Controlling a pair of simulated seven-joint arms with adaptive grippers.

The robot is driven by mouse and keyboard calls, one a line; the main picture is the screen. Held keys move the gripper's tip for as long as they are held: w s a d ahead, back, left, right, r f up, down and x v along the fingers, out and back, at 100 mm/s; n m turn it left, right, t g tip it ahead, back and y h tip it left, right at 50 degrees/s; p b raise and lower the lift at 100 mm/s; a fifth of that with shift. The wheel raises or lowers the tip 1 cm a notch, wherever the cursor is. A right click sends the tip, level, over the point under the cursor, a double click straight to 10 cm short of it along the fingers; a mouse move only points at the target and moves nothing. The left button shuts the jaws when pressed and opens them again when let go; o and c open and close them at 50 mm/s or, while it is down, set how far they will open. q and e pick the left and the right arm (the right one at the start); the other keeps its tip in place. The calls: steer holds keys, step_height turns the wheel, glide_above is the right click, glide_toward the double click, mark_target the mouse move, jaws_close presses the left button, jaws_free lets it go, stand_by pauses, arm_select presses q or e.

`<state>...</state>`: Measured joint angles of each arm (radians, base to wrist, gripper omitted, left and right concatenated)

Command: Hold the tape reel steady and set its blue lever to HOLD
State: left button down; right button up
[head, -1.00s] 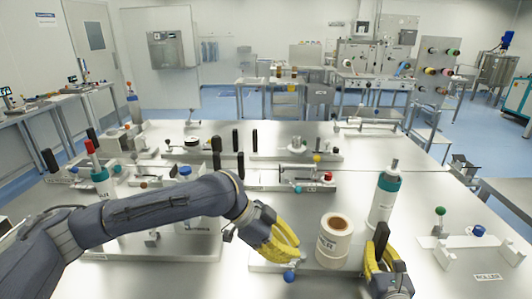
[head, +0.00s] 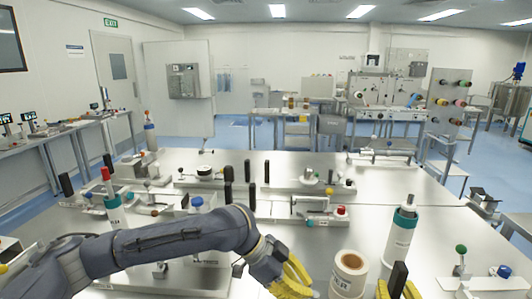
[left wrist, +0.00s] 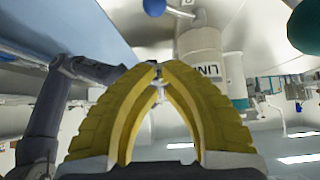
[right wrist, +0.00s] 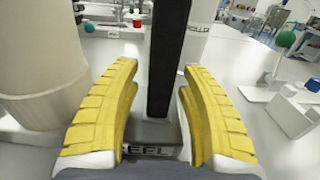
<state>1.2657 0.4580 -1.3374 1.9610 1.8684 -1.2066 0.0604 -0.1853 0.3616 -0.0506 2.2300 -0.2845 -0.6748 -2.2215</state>
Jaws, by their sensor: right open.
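The tape reel (head: 348,275) is a white, upright roll with a brown core at the bottom of the head view. It also shows in the left wrist view (left wrist: 200,62). The blue lever's ball (left wrist: 154,7) shows at the top of the left wrist view, ahead of my left gripper and apart from it. My left gripper (left wrist: 159,68) has its yellow fingertips together, with nothing seen between them, left of the reel. My right gripper (right wrist: 160,68) is open, its fingers either side of a black upright handle (right wrist: 167,50) on a base labelled REEL. The HOLD mark is not visible.
A white and teal bottle (head: 401,235) stands behind the reel. A white fixture with a green ball (head: 460,249) and a blue knob (head: 504,271) is at the right. Several fixtures with black handles fill the table's left and middle. Some bare tabletop (head: 440,225) lies at the right.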

steer(key=s, duration=0.4)
steer(key=s+a, duration=0.1)
steer(key=s, duration=0.7)
steer(key=shift+a, duration=0.35)
